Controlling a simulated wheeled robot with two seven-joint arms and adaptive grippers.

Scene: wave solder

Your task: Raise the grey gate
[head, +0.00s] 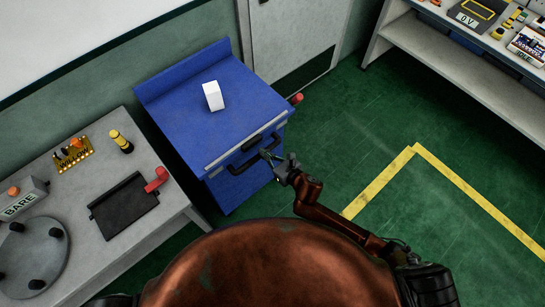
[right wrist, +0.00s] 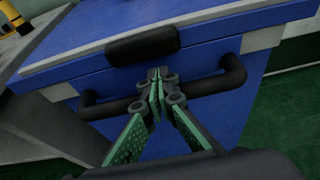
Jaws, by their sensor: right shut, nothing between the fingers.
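A long light-grey strip (head: 245,141) runs along the top front edge of the blue cabinet (head: 175,85), with a black pad (right wrist: 143,46) at its middle; it looks lowered, but I cannot tell for sure that it is the gate. Below it a black bar handle (head: 240,168) crosses the cabinet's front; it also shows in the right wrist view (right wrist: 105,108). My right gripper (head: 268,156) is at the cabinet front, its fingertips (right wrist: 158,76) shut and empty, overlapping the middle of the bar in the right wrist view. Contact cannot be told. My left gripper is not in view.
A white block (head: 213,96) stands on the blue top. A red knob (head: 297,98) is at the cabinet's right side. A grey table (head: 75,210) at left holds a black plate (head: 122,205) with a red handle. Green floor (head: 390,140) is clear to the right.

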